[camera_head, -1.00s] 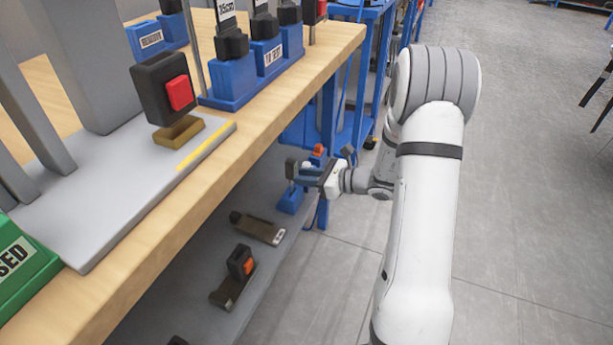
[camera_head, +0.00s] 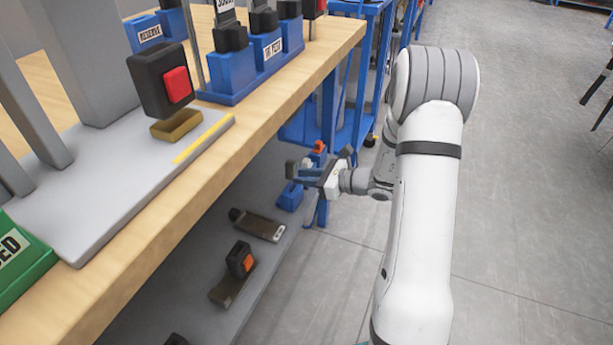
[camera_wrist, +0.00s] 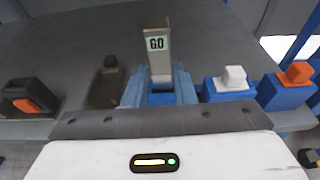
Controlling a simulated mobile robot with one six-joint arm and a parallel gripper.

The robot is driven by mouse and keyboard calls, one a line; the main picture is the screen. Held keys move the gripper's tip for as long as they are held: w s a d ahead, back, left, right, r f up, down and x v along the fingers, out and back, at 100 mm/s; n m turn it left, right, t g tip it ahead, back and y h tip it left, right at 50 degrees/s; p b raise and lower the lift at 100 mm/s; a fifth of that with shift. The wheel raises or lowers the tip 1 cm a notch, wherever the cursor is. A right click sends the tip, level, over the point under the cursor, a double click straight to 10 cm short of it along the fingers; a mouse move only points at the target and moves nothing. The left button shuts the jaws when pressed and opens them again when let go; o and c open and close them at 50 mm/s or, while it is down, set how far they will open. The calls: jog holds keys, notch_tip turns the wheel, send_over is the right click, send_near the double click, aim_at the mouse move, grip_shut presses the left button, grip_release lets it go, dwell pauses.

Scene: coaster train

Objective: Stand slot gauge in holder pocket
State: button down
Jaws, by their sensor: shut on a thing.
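In the wrist view, a grey slot gauge (camera_wrist: 157,50) marked "GO" stands up between the two blue fingers of my gripper (camera_wrist: 159,84), which is shut on it. A blue block (camera_wrist: 160,98) shows below the gauge, between the fingers; I cannot tell whether the gauge touches it. In the head view my gripper (camera_head: 308,171) is at the far end of the lower shelf, below the bench top. A blue holder block (camera_head: 289,197) sits just under the fingertips. The gauge's lower end is hidden.
Blue blocks with a white top (camera_wrist: 232,80) and an orange top (camera_wrist: 295,76) stand right of my gripper in the wrist view. A brown gauge (camera_wrist: 106,87) and a black-orange piece (camera_wrist: 30,97) lie left. The wooden bench edge (camera_head: 215,165) overhangs the shelf.

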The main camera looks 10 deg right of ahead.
jog(key=shift+f+b, duration=1.05)
jog(key=shift+f, duration=0.5)
jog(key=c, duration=1.1)
grip_release()
jog(key=p+v, duration=0.3)
jog(key=v, duration=0.4)
jog(key=shift+s+d+r, duration=0.15)
jog(key=shift+s+d, duration=0.05)
jog(key=shift+d, duration=0.1)
